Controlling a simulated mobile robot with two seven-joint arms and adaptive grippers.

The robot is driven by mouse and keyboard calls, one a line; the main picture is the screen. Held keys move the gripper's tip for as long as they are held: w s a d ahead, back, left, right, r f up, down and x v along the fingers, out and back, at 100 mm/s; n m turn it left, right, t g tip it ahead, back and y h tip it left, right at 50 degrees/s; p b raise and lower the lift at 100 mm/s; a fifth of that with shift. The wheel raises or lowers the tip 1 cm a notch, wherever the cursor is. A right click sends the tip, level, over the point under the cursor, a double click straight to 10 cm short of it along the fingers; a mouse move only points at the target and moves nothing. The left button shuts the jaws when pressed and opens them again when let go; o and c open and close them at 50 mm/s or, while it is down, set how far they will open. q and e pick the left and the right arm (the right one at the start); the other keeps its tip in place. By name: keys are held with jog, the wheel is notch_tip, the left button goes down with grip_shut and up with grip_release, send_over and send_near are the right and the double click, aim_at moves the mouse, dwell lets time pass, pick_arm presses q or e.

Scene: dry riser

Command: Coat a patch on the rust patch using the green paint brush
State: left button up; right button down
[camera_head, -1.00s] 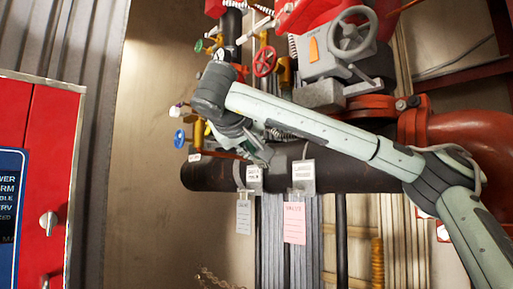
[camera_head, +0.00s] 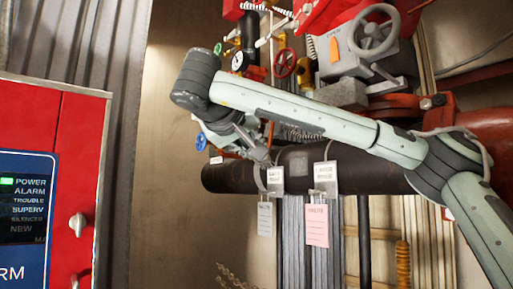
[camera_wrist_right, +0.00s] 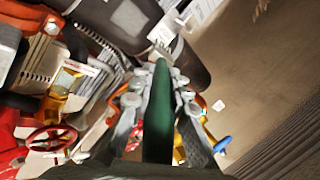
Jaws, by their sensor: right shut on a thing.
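My right gripper (camera_head: 252,143) is in front of the dark horizontal pipe (camera_head: 225,177) in the head view, close to its upper edge. In the right wrist view my right gripper (camera_wrist_right: 158,88) is shut on the green paint brush (camera_wrist_right: 159,115), which lies lengthwise between the fingers. The brush tip appears close to the dark pipe (camera_wrist_right: 180,68), but I cannot tell whether they touch. I cannot make out the rust patch in either view. My left gripper is not in view.
White and pink tags (camera_head: 316,225) hang under the pipe. Valves with a red handwheel (camera_head: 284,63) and a grey handwheel (camera_head: 374,31) stand above and behind my arm. A red alarm cabinet (camera_head: 80,140) is at left. The tan wall (camera_head: 160,200) between is clear.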

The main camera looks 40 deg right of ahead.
aim_at(267, 160)
jog(key=a, duration=0.3)
jog(key=shift+s, duration=0.15)
dwell(0.3)
jog(key=shift+d, duration=0.15)
dwell(0.5)
jog(key=d, duration=0.7)
jog(key=shift+w+d, duration=0.3)
jog(key=shift+w+d, duration=0.1)
jog(key=shift+d, duration=0.5)
dwell(0.6)
